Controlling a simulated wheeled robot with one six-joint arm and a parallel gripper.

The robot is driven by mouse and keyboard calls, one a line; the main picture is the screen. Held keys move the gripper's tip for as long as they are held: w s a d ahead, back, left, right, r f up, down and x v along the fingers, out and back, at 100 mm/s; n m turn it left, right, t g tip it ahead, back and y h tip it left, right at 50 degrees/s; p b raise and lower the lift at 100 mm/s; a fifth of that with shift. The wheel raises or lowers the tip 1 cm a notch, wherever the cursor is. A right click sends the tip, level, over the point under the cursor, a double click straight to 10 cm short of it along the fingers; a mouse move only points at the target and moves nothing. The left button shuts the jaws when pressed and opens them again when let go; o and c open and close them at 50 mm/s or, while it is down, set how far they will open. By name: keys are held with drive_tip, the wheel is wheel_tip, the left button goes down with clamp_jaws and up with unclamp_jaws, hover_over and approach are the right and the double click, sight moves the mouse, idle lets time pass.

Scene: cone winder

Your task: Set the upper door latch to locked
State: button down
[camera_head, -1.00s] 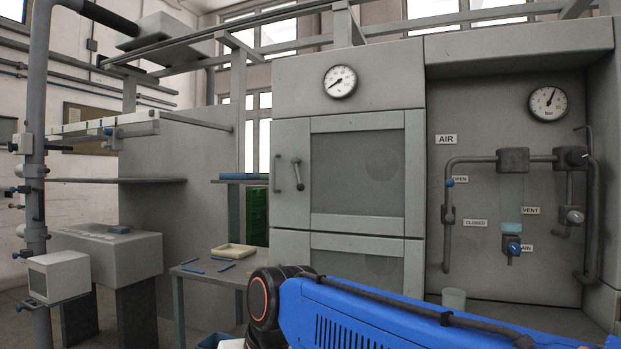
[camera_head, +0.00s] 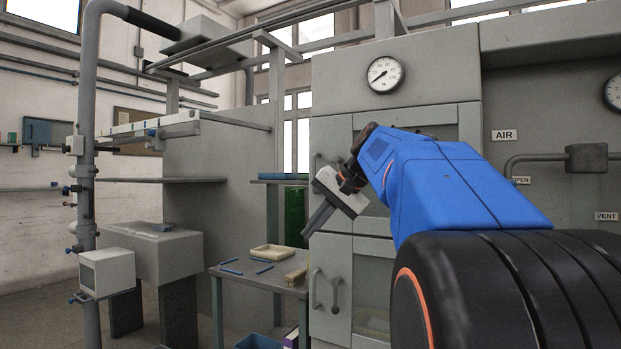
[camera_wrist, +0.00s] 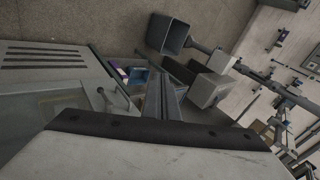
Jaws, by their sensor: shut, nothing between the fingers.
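The upper door (camera_head: 400,128) of the grey cabinet is closed, with a window in its frame. Its slim vertical handle (camera_head: 316,165) shows at the door's left edge. My gripper (camera_head: 306,234) is shut and empty, pointing down and left in front of the cabinet, below the upper handle. In the wrist view the closed fingers (camera_wrist: 163,92) point away from the camera, with a grey panel beside them on the left.
The lower door's handle (camera_head: 315,290) and latch (camera_head: 335,293) show below my gripper. A small table (camera_head: 240,272) with a tray (camera_head: 272,251) and blue rods stands left of the cabinet. A gauge (camera_head: 384,74) sits above the upper door. My arm covers the door's right side.

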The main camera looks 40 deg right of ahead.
drive_tip(key=s+d+r+m+t, duration=0.2)
drive_tip(key=d+r, duration=0.7)
drive_tip(key=d, duration=0.3)
drive_tip(key=s+d+r+m+t, duration=0.2)
drive_tip(key=d+r, duration=0.7)
drive_tip(key=d, duration=0.4)
drive_tip(key=r+x, duration=0.1)
drive_tip(key=x, duration=1.2)
drive_tip(key=shift+w+a, duration=0.3)
drive_tip(key=shift+w, duration=0.15)
drive_tip(key=shift+f, duration=0.15)
drive_tip(key=shift+w+a+f+t, duration=0.3)
drive_tip(key=shift+w+f+t, duration=0.4)
drive_tip(key=shift+w, duration=0.05)
